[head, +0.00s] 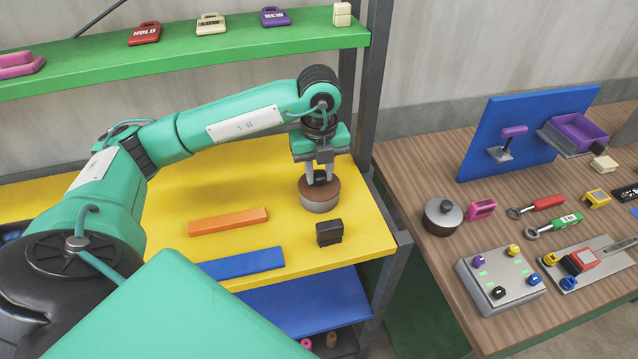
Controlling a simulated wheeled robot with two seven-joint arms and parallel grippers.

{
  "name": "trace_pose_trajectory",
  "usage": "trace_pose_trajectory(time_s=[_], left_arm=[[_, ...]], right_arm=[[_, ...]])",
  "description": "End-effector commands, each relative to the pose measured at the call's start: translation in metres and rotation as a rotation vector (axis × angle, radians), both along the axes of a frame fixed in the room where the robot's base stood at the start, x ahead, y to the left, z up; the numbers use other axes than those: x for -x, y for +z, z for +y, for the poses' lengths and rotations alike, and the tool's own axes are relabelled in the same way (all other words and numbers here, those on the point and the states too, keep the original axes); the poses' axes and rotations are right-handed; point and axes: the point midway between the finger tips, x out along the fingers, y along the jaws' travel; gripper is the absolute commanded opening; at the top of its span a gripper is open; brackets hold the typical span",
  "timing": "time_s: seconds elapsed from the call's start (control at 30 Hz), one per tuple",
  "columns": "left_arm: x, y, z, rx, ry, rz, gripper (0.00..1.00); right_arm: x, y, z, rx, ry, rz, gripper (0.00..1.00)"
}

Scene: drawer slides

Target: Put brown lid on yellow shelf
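The brown lid (320,187) is a round piece with a brown top and a grey metal side. It sits at the right part of the yellow shelf (185,200), or just above it; I cannot tell whether it touches. My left gripper (320,180) points straight down over the lid, with its fingers close together at the lid's top centre. The fingers seem to be on a small dark knob there, mostly hidden by them. My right gripper is not in view.
An orange bar (228,221), a blue bar (242,263) and a black block (329,232) lie on the yellow shelf. A green shelf (180,50) runs above. A dark post (372,80) stands right of my gripper. The wooden table (400,165) holds a dark-topped pot (442,215) and tools.

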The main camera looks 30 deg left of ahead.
Motion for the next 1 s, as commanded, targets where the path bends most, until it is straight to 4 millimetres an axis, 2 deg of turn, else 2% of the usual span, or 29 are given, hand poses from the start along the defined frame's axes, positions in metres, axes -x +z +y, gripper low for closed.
trace_pose_trajectory(time_s=[0.13, 0.17, 0.3, 0.57, 1.0], left_arm=[[0.0, 0.0, 0.0, 0.0, 0.0, 0.0, 0.22], [0.0, 0.0, 0.0, 0.0, 0.0, 0.0, 0.25], [0.0, 0.0, 0.0, 0.0, 0.0, 0.0, 0.0], [0.0, 0.001, 0.0, 0.0, 0.0, 0.0, 0.0], [0.0, 0.015, 0.0, 0.0, 0.0, 0.0, 0.0]], right_arm=[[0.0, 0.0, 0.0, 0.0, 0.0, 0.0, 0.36], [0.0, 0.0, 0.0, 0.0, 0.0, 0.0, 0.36], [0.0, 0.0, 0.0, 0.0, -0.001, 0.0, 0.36], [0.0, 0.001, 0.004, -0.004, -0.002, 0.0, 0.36], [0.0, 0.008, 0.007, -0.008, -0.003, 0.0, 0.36]])
